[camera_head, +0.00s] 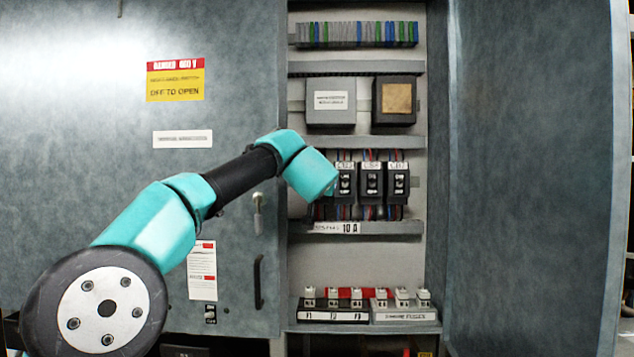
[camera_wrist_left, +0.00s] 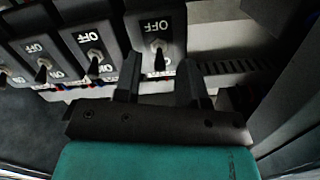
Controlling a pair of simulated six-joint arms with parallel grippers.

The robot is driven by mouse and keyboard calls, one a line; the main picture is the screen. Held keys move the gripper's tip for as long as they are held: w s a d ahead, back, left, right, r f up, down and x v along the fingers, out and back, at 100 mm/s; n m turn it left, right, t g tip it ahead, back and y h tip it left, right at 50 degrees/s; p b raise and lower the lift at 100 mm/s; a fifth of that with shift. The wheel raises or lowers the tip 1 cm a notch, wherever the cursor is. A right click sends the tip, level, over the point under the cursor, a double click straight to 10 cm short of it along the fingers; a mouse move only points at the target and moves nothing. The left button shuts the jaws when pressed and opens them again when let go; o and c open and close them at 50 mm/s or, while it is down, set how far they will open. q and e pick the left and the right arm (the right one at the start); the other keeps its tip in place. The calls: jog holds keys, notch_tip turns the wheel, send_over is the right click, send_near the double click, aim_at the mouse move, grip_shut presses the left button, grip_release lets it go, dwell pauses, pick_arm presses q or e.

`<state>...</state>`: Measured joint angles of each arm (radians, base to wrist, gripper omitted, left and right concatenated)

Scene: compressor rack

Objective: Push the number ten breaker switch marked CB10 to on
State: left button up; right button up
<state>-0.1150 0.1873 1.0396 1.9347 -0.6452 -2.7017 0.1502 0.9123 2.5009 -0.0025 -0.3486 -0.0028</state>
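A row of dark breakers (camera_head: 371,184) with toggle switches sits in the open cabinet in the head view. Their small labels are too blurred to pick out CB10 surely. My left arm covers the row's left end, and its gripper fingers are hidden there. In the left wrist view, my left gripper (camera_wrist_left: 160,62) is open and empty. Its two fingers are apart in front of the end breaker (camera_wrist_left: 153,24), on either side of its small toggle (camera_wrist_left: 158,46). Contact cannot be told. OFF markings show on the breakers there. My right gripper is not in view.
Two boxes (camera_head: 331,101) are above the breakers, and a slotted duct (camera_head: 356,69) runs above them. A ledge with a 10 A label (camera_head: 378,228) runs below. Several fuse holders (camera_head: 402,300) line the bottom shelf. The cabinet door (camera_head: 530,190) stands at the right.

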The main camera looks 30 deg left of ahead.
pick_arm(q)
jog(key=shift+s, duration=0.1)
jog(key=v, duration=1.7)
jog(key=shift+d, duration=0.2)
jog(key=shift+f, duration=0.1)
